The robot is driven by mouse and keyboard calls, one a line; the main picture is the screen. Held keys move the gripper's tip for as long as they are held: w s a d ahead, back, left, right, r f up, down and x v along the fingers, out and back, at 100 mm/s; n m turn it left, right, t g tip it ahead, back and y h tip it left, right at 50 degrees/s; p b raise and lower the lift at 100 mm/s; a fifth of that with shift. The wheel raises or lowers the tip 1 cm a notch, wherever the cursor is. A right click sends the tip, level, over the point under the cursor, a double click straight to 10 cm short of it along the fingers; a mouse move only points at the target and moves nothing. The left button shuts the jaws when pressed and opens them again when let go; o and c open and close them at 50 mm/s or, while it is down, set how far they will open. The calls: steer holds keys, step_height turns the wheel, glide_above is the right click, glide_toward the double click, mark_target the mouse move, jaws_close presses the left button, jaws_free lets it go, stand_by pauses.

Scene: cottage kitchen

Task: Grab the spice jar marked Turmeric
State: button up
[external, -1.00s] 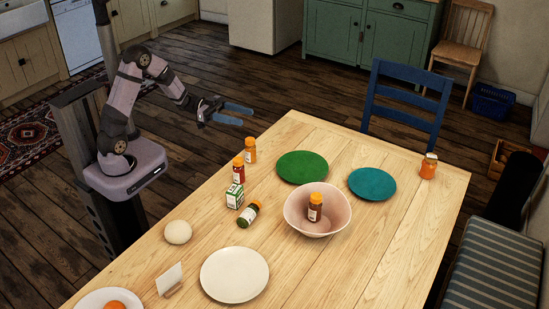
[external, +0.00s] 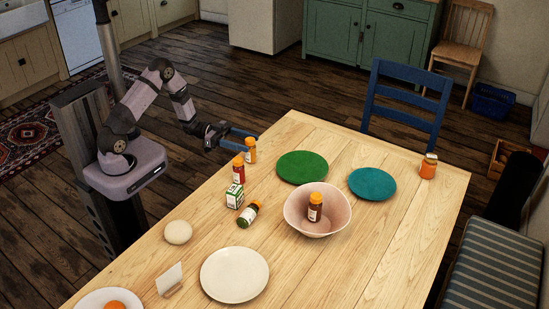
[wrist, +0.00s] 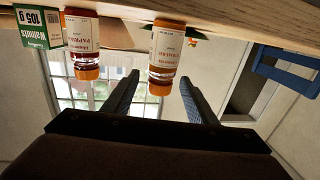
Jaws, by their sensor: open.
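An orange-yellow jar (external: 250,151) with an orange cap and white label stands upright at the table's left edge, its colour fitting turmeric. In the wrist view, which is upside down, this jar (wrist: 166,50) appears ahead between my fingertips, its label too blurred to read surely. My gripper (external: 252,136) is open and empty, beside the jar's upper part at the table edge. In the wrist view my gripper (wrist: 159,82) has a finger on each side of the jar's cap; I cannot tell whether the jar is within their reach.
A red paprika jar (wrist: 83,40) stands close beside it, with a green-and-white walnuts box (external: 234,196) near. A green-labelled jar (external: 249,214) lies on its side. A pink bowl (external: 335,226) holds a brown jar (external: 315,207). A green plate (external: 302,167) lies to the right.

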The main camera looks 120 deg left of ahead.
mark_target(253, 142)
steer(key=shift+w+a+r+p, duration=0.1)
steer(key=shift+w+p, duration=0.1)
steer(key=shift+w, duration=0.55)
steer(key=shift+w+a+r+p, duration=0.15)
steer(key=shift+w+p, duration=0.1)
steer(key=shift+w, duration=0.55)
steer(key=shift+w+a+r+p, duration=0.1)
steer(key=shift+w+p, duration=0.1)
steer(key=shift+w, duration=0.55)
steer(key=shift+w+a, duration=0.1)
steer(key=shift+w, duration=0.45)
steer(key=shift+c, duration=0.7)
steer(key=c, duration=1.1)
